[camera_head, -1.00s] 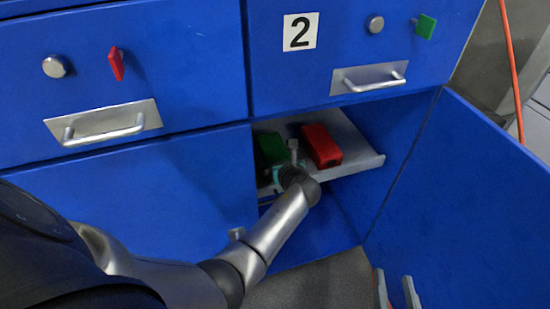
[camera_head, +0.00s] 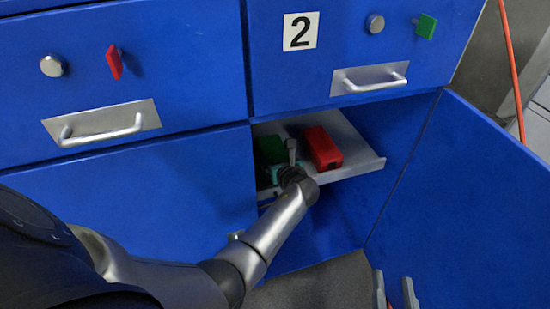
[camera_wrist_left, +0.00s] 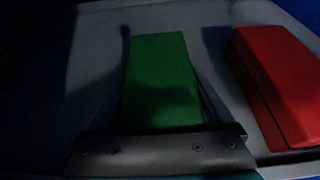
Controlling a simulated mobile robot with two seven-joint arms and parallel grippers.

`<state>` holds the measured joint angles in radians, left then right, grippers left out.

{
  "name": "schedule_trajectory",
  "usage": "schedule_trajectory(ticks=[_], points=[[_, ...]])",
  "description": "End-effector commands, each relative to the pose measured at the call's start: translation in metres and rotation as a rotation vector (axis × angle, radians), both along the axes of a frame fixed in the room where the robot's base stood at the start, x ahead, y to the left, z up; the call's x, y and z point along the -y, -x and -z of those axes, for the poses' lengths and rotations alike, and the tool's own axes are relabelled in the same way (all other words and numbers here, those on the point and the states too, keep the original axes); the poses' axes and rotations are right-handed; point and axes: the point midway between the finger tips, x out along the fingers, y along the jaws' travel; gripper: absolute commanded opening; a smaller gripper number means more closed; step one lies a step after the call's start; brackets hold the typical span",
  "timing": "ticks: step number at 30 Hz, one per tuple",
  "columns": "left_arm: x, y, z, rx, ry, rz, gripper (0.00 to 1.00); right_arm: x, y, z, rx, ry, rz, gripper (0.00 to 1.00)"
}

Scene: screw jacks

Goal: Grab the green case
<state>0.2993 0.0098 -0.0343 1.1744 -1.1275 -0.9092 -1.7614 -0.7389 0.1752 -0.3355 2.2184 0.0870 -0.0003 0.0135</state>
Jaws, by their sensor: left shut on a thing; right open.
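The green case (camera_head: 270,150) lies on the shelf inside the open lower cabinet, left of the red case (camera_head: 323,148). My left gripper (camera_head: 281,164) reaches into the cabinet and is shut on the green case, partly hiding it in the head view. In the left wrist view the green case (camera_wrist_left: 160,75) lies between the two fingers, one along each side, with the red case (camera_wrist_left: 275,85) apart to the right. My right gripper (camera_head: 396,293) shows at the bottom edge, open and empty, outside the cabinet.
The shelf (camera_head: 350,168) is grey with a low front edge. The blue cabinet door (camera_head: 455,200) stands open to the right. Closed drawers with metal handles (camera_head: 368,78) sit just above the opening. An orange cable (camera_head: 511,65) hangs at the far right.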

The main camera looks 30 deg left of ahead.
Motion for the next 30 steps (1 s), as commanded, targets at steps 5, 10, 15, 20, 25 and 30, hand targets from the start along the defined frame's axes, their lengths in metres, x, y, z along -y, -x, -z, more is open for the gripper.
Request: schedule_trajectory(ticks=[5,10,15,20,25,30], points=[[0.0000,0.0002,0.0001,0.001,0.001,0.000,0.36,-0.0001,0.0000,0.0000,0.000,0.000,0.000,0.50],[0.0000,0.0002,0.0001,0.001,0.001,0.000,0.17,-0.0001,0.0000,0.0000,-0.001,0.000,0.000,0.50],[0.0001,0.0001,0.0001,0.001,0.001,0.000,0.00,0.0000,0.0000,-0.0001,-0.001,0.000,0.000,0.50],[-0.0001,-0.0009,-0.0018,0.004,-0.002,0.000,0.00,0.0001,-0.0001,-0.0001,0.000,0.000,0.000,0.50],[-0.0002,-0.0009,-0.0021,0.004,-0.002,0.000,0.00,0.0002,-0.0001,-0.0002,-0.003,0.001,0.000,0.50],[-0.0014,-0.0006,-0.0037,0.004,-0.002,0.001,0.00,0.0020,-0.0017,0.0026,-0.029,0.021,-0.002,0.50]])
